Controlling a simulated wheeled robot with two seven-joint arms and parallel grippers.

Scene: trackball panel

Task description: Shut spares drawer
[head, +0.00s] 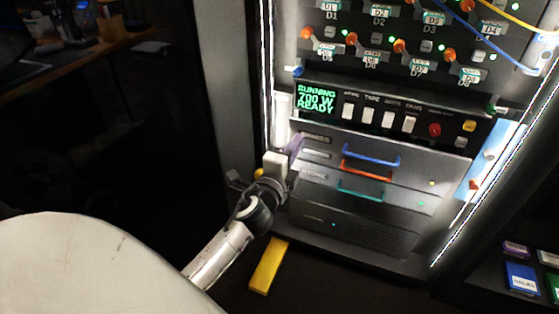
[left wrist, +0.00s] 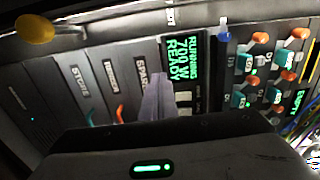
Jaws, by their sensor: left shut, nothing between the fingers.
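The spares drawer is the top drawer, with the blue handle (head: 370,156), just below the screen and switch row. Its label (left wrist: 142,82) reads "SPARE", partly covered, in the left wrist view. I cannot tell for sure how far its front stands out. My left gripper (head: 296,145) has its purple fingers shut and empty at the left end of the drawer front, left of the blue handle. The fingers (left wrist: 156,98) also show in the left wrist view, over the drawer front near the screen. Whether they touch it is unclear. My right gripper is not in view.
Below are drawers with an orange handle (head: 367,171) and a green handle (head: 360,190). Above are a green-lit screen (head: 316,100), white switches (head: 388,117) and rows of orange-tipped levers. A yellow bar (head: 268,266) lies below the cabinet. Cartridges (head: 522,278) sit at lower right.

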